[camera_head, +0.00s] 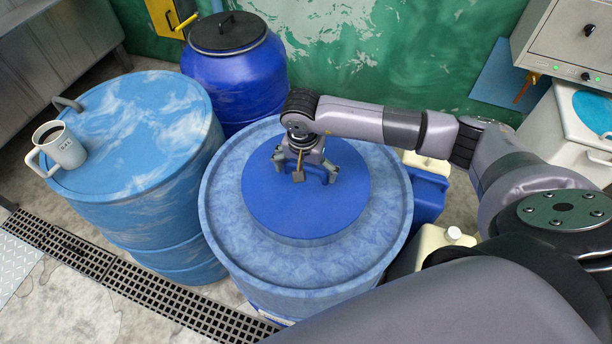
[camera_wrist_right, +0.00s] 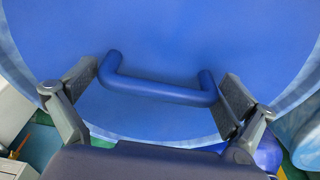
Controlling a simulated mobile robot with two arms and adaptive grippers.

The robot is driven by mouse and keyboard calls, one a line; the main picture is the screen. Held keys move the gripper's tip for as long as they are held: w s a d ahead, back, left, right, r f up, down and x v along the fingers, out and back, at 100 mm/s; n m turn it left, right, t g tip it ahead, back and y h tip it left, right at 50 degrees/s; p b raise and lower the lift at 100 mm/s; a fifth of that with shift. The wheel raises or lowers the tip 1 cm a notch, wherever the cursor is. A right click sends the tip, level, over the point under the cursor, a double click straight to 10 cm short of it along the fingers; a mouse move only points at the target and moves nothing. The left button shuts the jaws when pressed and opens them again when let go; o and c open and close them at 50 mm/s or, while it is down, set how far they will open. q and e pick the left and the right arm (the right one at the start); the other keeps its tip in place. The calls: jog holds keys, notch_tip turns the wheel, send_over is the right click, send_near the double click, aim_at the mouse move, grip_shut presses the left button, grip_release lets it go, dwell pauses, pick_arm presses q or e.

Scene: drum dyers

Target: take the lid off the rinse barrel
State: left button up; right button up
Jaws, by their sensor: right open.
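The rinse barrel (camera_head: 225,215) is most likely the light blue drum in the middle of the head view. A round darker blue lid (camera_head: 345,200) lies on its top. My right gripper (camera_head: 303,176) is over the lid, pointing down. In the right wrist view the lid (camera_wrist_right: 200,35) fills most of the picture, and its blue bar handle (camera_wrist_right: 160,89) lies between the open fingers of the right gripper (camera_wrist_right: 160,88). One finger is near each end of the handle; I cannot tell whether they touch. My left gripper is not in view.
A lighter blue drum (camera_head: 130,135) stands on the left with a mug (camera_head: 62,148) on top. A dark blue barrel with a black lid (camera_head: 228,33) stands behind. Pale canisters (camera_head: 440,243) are at the right. A floor grate (camera_head: 130,290) runs in front.

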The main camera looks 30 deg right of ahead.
jog(key=c, duration=1)
jog(key=shift+r, duration=0.1)
jog(key=shift+c, duration=0.5)
jog(key=shift+w, duration=0.1)
